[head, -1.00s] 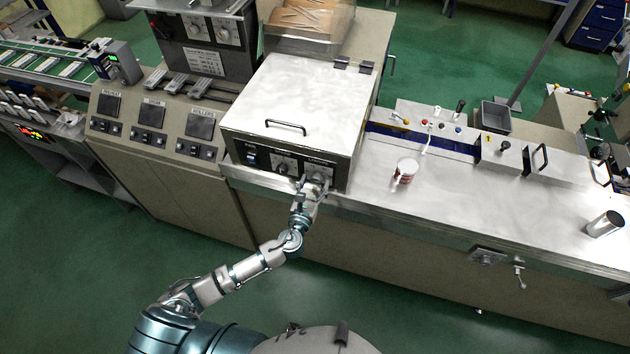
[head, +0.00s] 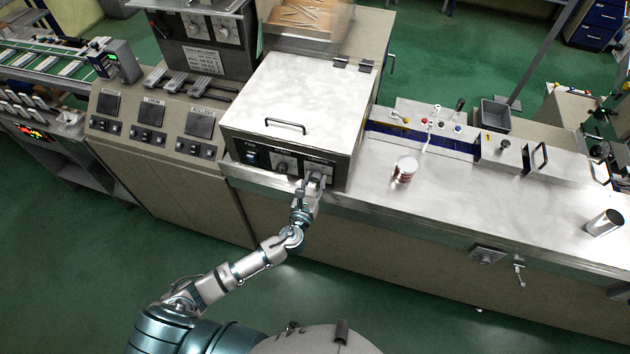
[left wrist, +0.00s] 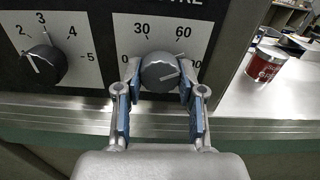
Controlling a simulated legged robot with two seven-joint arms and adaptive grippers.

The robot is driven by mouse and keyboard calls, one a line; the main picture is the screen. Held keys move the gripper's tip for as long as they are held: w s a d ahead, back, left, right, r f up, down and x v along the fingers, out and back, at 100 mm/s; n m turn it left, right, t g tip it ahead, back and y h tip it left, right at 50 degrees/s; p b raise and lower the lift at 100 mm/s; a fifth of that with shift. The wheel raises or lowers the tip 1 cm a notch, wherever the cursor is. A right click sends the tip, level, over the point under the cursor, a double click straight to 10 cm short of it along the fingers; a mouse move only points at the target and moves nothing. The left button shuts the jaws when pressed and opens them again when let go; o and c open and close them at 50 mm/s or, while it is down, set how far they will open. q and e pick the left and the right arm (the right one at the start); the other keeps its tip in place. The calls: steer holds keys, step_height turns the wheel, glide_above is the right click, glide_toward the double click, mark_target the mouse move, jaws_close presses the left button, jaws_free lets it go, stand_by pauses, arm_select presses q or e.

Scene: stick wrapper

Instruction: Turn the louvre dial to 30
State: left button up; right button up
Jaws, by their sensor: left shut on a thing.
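The louvre dial (left wrist: 158,68) is a dark round knob on a white scale plate in the left wrist view. The scale reads 0, 30, 60 and a partly covered number at the right, by the right finger. The knob's white pointer line points to the right, below the 60. My left gripper (left wrist: 159,76) has one finger on each side of the knob and is shut on it. In the head view my left gripper (head: 312,184) is at the front panel of the steel-lidded box (head: 300,90). My right gripper is not in view.
A second dial (left wrist: 43,66), with a scale up to 5, is left of the louvre dial. A red-and-white can (head: 405,170) stands on the steel counter (head: 450,200) at the right. A metal cup (head: 604,223) is farther right. A ledge runs below the panel.

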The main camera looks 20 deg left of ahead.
arm_select(q)
steer(key=n+b, duration=0.1)
steer(key=n, duration=0.3)
steer(key=n+b, duration=0.1)
steer(key=n, duration=0.5)
steer(key=shift+d, duration=0.1)
steer(key=n, duration=0.5)
steer(key=shift+b, duration=0.4)
steer(key=shift+n, duration=1.6)
steer(key=shift+f, duration=0.1)
steer(key=o, duration=1)
steer(key=shift+o, duration=0.7)
steer(key=s, duration=1.2)
steer(key=shift+a, duration=0.2)
